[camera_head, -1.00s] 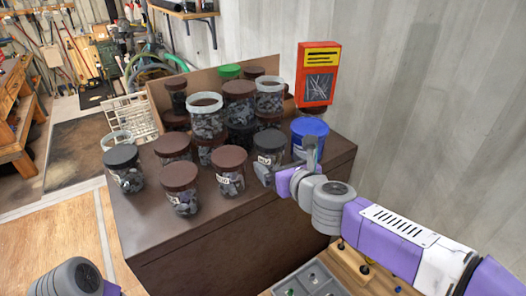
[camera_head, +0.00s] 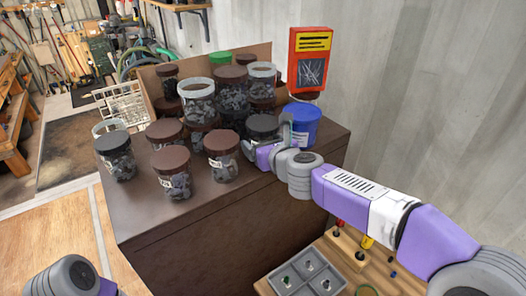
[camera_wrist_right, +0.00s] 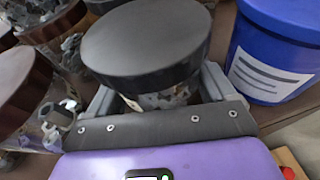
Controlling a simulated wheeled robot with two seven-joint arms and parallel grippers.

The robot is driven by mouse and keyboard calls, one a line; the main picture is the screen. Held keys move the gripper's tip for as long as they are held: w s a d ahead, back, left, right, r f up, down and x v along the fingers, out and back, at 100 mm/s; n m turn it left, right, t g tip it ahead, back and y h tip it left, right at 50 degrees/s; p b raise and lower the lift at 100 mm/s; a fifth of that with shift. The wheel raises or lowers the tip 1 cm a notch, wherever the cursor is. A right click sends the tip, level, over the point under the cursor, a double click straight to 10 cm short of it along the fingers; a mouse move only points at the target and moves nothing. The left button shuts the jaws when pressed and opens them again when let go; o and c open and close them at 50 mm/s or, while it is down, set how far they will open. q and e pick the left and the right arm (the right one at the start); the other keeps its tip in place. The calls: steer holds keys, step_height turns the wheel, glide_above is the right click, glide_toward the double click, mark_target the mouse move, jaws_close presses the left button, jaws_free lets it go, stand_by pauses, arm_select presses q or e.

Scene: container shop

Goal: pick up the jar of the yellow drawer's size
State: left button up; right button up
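A clear jar with a dark grey lid (camera_head: 262,126) stands at the front right of the group on the brown cabinet. My right gripper (camera_head: 268,140) is at this jar, one finger on each side of its body below the lid. In the right wrist view the jar's lid (camera_wrist_right: 147,40) fills the middle, between the spread fingers; whether they touch the jar is hidden. Another dark-lidded jar (camera_head: 116,160) stands at the left edge. Several brown-lidded jars, such as one at the front (camera_head: 172,175), stand between. My left gripper is out of view. No yellow drawer shows.
A blue tub (camera_head: 302,125) stands close right of the jar, and a brown-lidded jar (camera_head: 222,158) close left. A red and yellow box (camera_head: 308,58) is behind. The brown cabinet top (camera_head: 205,200) is clear at the front. A grey compartment tray (camera_head: 305,278) lies below.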

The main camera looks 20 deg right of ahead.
steer(key=c, duration=0.7)
steer(key=shift+c, duration=0.8)
steer(key=shift+r, duration=0.2)
